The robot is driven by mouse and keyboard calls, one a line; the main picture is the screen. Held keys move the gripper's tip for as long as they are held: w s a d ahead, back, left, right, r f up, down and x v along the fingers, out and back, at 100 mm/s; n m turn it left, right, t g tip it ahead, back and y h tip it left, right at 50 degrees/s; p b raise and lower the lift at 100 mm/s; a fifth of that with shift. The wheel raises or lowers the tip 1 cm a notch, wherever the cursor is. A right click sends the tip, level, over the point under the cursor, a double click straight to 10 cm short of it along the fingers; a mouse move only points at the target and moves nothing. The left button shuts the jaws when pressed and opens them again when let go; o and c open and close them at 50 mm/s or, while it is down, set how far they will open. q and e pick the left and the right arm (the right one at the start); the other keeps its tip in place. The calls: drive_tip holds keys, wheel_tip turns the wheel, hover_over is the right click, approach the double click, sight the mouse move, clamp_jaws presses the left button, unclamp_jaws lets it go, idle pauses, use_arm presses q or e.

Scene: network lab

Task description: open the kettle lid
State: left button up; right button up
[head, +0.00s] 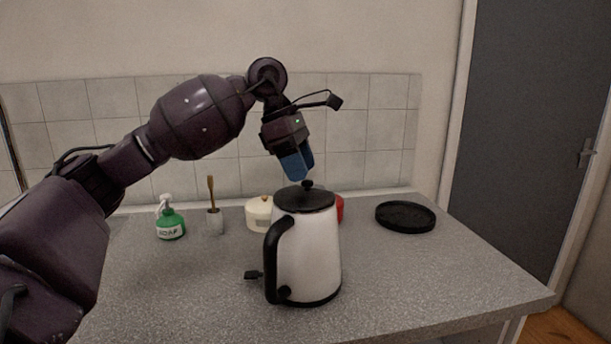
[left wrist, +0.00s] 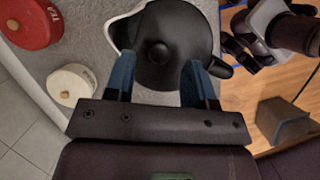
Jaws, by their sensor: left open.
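The kettle (head: 308,255) is white with a black handle (head: 272,258) on its left side and a black base, upright on the grey counter. Its black lid (head: 304,198) is closed, with a round knob (head: 307,184) on top. My left gripper (head: 297,176) points down just above the lid, its blue fingers open and empty. In the left wrist view the lid (left wrist: 175,28) and knob (left wrist: 158,53) show between the spread fingers (left wrist: 158,62), with no visible contact. What looks like my right gripper (left wrist: 240,52) is at the upper right there, its jaws unclear.
A white lidded pot (head: 259,214) and a red one (left wrist: 33,22) stand behind the kettle. A green soap bottle (head: 171,222) and a brush in a cup (head: 214,220) are at the left. A round black tray (head: 405,217) lies right. The front right counter is clear.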

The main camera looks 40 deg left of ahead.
use_arm(q)
drive_tip(key=shift+x, duration=0.95)
clamp_jaws()
